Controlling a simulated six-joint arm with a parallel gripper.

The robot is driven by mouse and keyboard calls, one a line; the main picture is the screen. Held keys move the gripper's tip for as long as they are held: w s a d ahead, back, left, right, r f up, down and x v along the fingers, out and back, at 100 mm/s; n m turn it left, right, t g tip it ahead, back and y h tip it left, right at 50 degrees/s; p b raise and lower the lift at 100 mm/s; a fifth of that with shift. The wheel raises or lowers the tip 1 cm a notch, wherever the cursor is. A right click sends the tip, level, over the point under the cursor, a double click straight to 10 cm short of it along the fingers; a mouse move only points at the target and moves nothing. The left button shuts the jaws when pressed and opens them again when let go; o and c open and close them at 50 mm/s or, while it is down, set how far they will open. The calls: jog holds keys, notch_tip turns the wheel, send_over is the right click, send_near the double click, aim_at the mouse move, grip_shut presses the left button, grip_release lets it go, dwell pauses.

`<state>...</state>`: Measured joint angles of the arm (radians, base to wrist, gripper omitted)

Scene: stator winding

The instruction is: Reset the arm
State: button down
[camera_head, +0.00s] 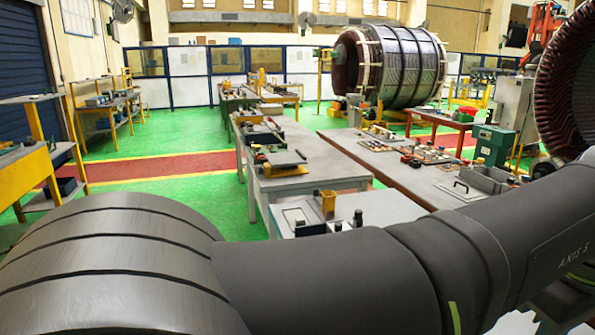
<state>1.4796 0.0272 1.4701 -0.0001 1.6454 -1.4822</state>
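My arm's thick dark links cross the bottom of the head view, running from the lower left to the right edge. One link carries the lettering "AXIS 5". My gripper is not visible; the arm runs out of the picture at the right. Part of a ring-shaped stator end (570,85) with reddish-brown windings shows at the upper right edge, close to my arm's far part.
A grey worktable (310,166) with tools stands in the middle. A long bench (400,182) with small parts runs beside it to the right. A green box (494,145) sits at the right. Yellow-framed shelves line the left. The green floor (205,200) at left centre is open.

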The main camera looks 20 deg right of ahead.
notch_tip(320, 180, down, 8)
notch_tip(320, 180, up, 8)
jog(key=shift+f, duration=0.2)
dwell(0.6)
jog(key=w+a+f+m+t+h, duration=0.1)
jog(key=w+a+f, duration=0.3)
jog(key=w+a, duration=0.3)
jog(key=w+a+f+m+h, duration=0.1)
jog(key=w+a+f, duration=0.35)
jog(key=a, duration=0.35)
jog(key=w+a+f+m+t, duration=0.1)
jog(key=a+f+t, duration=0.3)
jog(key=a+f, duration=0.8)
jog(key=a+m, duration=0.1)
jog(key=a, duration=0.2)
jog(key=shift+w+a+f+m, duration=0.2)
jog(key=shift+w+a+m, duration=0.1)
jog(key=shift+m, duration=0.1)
